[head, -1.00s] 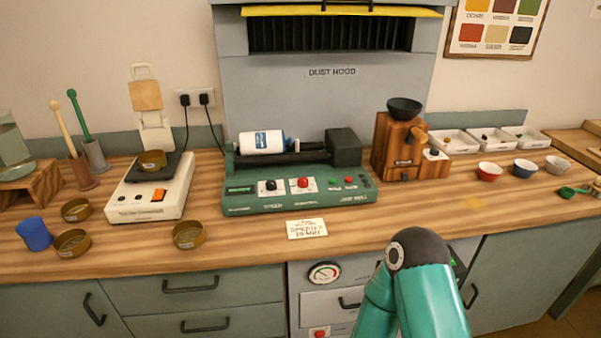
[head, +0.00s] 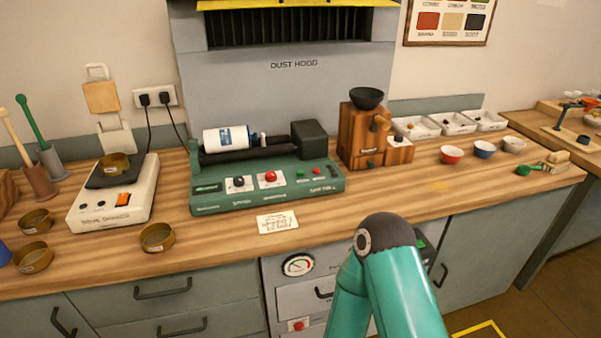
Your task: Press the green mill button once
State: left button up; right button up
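The green jar mill (head: 265,184) stands on the wooden counter below the dust hood. A white jar (head: 226,138) with a blue label lies on its rollers. Nothing touches the panel. A teal arm of mine with a dark joint rises at the bottom right, in front of the drawers; its gripper is not seen. Neither gripper is in view.
A card (head: 277,223) lies in front of the mill. A wooden grinder (head: 362,133) with a black bowl stands to its right, and a white scale (head: 115,196) to its left. Brass tins (head: 157,237) sit near the front edge. The counter right of the card is clear.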

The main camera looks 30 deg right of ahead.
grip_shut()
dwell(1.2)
